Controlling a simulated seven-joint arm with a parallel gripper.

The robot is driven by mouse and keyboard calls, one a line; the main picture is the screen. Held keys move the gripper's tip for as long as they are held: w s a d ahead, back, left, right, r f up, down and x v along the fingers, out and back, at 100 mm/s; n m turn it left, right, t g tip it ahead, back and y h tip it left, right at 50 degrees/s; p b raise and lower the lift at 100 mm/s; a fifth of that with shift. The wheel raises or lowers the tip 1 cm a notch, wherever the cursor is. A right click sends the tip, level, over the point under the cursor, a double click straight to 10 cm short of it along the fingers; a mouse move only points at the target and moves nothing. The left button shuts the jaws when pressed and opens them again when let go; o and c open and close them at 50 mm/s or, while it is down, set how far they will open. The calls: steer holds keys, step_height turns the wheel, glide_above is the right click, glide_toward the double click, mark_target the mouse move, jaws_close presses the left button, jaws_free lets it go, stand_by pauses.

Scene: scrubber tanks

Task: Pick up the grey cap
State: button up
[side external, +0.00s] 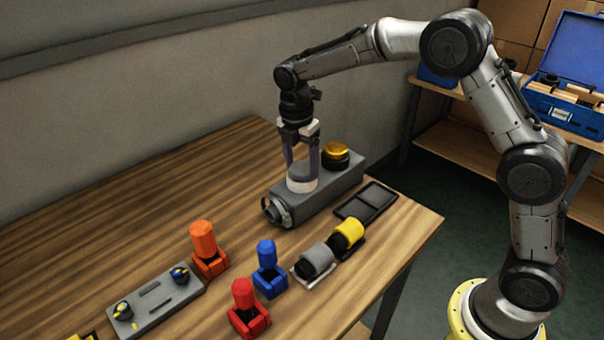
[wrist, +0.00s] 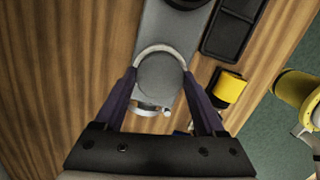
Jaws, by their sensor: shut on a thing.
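The grey cap (side external: 302,173) is a short round cylinder above a pale ring at the near end of the long grey tank (side external: 330,196). My gripper (side external: 302,168) points straight down, with one finger on each side of the cap, shut on it. In the wrist view the cap's round top (wrist: 160,76) lies between the two dark purple fingers (wrist: 160,84). The cap is at or just over the ring; I cannot tell whether there is a gap between them.
A gold-topped black cap (side external: 336,150) stands at the tank's far end. A black two-compartment tray (side external: 366,202) lies to the right. Grey (side external: 318,257) and yellow (side external: 349,232) cylinders, and orange, blue and red pieces, stand in front.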

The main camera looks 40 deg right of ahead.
steer(key=shift+c, duration=1.4)
steer(key=shift+r, duration=0.15)
steer(key=shift+r, duration=0.6)
steer(key=s+r, duration=1.1)
steer(key=s, duration=0.3)
steer(key=shift+d+r, duration=0.4)
steer(key=shift+r, duration=0.9)
steer(key=shift+r, duration=2.45)
